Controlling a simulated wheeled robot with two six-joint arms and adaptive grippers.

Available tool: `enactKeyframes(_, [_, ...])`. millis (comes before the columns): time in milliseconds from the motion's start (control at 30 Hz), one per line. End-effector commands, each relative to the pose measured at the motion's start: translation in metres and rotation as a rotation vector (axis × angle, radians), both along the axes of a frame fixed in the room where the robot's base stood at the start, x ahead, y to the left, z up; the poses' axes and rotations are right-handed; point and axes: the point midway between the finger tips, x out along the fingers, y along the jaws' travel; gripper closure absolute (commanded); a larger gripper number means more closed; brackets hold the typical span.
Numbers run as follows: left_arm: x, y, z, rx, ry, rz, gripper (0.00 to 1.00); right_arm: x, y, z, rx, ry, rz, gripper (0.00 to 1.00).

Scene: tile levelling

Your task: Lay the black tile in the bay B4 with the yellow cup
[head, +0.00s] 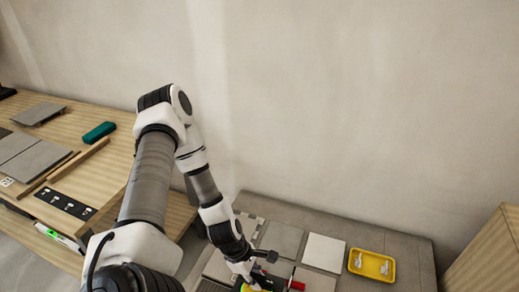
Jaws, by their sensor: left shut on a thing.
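My left gripper (250,276) is low in the picture, over the tile area on the right-hand platform. It is shut on a yellow thing (247,287), probably the yellow cup, which is largely hidden by the gripper and cut off by the bottom edge. A red-ended tool part (296,285) shows just right of the gripper; I cannot tell what it belongs to. I cannot make out the black tile or the B4 label. My right gripper is out of view.
The platform holds grey tiles (281,239), a white tile (323,252) and a yellow tray (371,264) with small white pieces.

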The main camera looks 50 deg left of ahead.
Motion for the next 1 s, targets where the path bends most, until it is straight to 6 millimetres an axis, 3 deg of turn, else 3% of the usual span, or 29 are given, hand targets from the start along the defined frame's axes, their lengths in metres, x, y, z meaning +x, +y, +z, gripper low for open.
enactKeyframes(1000, [-0.084, -0.046, 0.000, 0.001, 0.004, -0.004, 1.00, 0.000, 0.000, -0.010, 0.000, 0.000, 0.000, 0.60])
